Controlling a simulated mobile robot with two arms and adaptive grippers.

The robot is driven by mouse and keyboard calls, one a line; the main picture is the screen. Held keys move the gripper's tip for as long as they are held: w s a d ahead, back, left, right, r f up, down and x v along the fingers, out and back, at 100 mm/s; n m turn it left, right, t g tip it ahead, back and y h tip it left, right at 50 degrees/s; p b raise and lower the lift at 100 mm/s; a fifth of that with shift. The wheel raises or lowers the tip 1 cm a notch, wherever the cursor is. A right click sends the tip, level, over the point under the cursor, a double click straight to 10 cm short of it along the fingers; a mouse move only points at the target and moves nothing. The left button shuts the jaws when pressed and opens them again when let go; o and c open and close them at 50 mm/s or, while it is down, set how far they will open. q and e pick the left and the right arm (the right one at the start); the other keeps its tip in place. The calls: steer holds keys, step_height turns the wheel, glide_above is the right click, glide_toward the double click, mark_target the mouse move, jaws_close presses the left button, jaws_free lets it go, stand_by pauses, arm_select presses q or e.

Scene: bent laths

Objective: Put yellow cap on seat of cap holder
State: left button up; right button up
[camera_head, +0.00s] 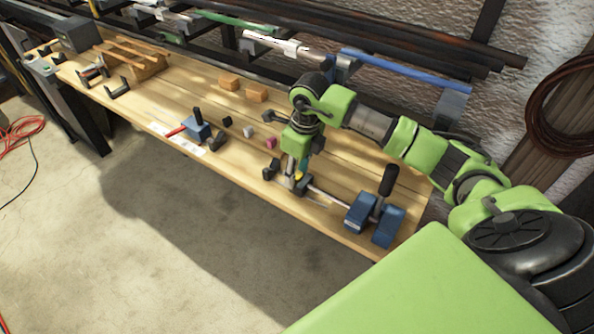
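My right gripper (292,176) points down over the right half of the bench. A small yellow piece, likely the yellow cap (299,177), shows right at its fingertips and is partly hidden by them. I cannot tell whether the fingers are closed on it. Dark blocks beside and below the fingertips lie at the left end of a thin metal rod (328,196). I cannot make out which part is the cap holder or its seat. A black (227,121), a whitish (248,132) and a pink piece (271,143) lie left of my gripper. My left gripper is not in view.
Blue blocks (360,212) with a black handle (388,180) stand at the bench's right end. A blue fixture (197,128) with a red bar stands further left. Two wooden blocks (257,96) lie near the back, before a rack of bars (405,70).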

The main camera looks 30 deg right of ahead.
mark_target(301, 179)
steer(key=shift+r, duration=0.3)
step_height(301, 179, up, 12)
steer(key=s+b, duration=0.1)
steer(key=b, duration=0.2)
steer(key=shift+s+d+f, duration=0.15)
steer(key=shift+s+d, duration=0.05)
steer(key=shift+d, duration=0.1)
steer(key=shift+f, duration=0.1)
